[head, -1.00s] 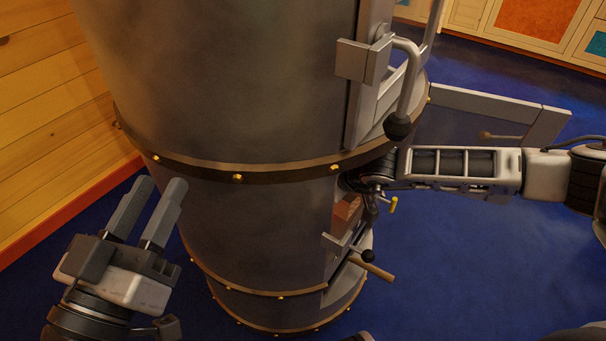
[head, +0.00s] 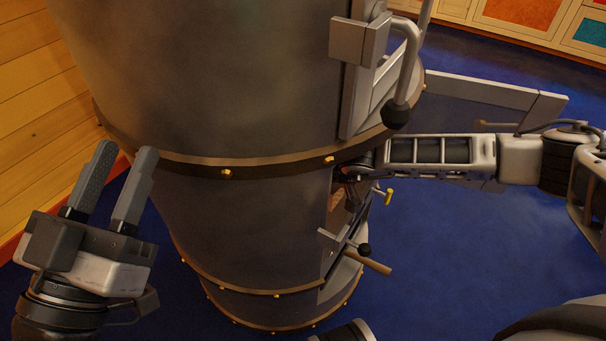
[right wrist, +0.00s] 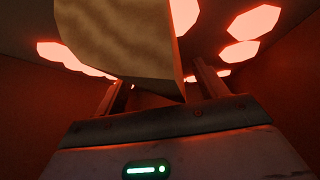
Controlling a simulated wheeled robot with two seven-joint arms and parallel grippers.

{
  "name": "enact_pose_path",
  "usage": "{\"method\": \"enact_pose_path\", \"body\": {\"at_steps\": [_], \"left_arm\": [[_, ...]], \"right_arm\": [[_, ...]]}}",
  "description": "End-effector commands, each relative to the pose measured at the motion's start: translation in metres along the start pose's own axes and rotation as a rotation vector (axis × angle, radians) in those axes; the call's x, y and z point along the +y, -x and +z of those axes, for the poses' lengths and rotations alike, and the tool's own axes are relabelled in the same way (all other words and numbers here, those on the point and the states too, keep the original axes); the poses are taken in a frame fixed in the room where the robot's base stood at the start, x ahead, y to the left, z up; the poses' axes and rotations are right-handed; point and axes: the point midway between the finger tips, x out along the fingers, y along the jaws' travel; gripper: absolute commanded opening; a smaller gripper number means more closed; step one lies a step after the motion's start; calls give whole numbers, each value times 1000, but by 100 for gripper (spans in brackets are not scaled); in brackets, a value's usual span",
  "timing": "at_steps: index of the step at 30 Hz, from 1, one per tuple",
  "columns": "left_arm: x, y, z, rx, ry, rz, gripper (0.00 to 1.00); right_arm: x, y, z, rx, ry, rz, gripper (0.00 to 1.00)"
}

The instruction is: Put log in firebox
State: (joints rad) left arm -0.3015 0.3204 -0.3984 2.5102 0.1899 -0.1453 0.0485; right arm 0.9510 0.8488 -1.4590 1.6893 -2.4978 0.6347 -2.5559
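The log (right wrist: 120,35) shows in the right wrist view as a big pale block with a bark-toned right side, at the top centre. My right gripper (right wrist: 160,85) is inside the firebox, its two fingers spread apart below and around the log. A gap shows beside the right finger; the log partly hides the left finger's tip. In the head view my right forearm reaches into the low opening of the grey metal stove (head: 250,215), which hides the right fingers. The firebox (right wrist: 285,95) has dark red walls. My left gripper (head: 122,165) is open and empty, left of the stove.
A bent handle with a dark knob (head: 396,115) sticks out above my right arm. A wooden-handled lever (head: 375,266) juts out below.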

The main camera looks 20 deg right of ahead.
Motion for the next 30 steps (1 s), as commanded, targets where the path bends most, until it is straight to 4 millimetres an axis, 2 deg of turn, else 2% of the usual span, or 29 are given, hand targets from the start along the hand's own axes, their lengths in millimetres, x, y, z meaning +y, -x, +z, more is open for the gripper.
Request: {"method": "enact_pose_path", "body": {"at_steps": [5, 9, 21, 25, 30], "left_arm": [[0, -2, -1, -24, 24, 1, 36], [0, 8, 20, -152, 157, -53, 36], [11, 30, 52, -363, 386, -104, 36], [13, 33, 55, -385, 414, -109, 36], [14, 34, 57, -398, 426, -111, 36]], "right_arm": [[1, 8, -2, 0, 0, 0, 72], [1, 34, -4, 0, 0, 1, 72], [-8, 94, 67, -4, -1, 0, 72], [-9, 105, 80, -3, 0, 0, 72], [-10, 111, 87, 0, 0, 0, 72]]}}
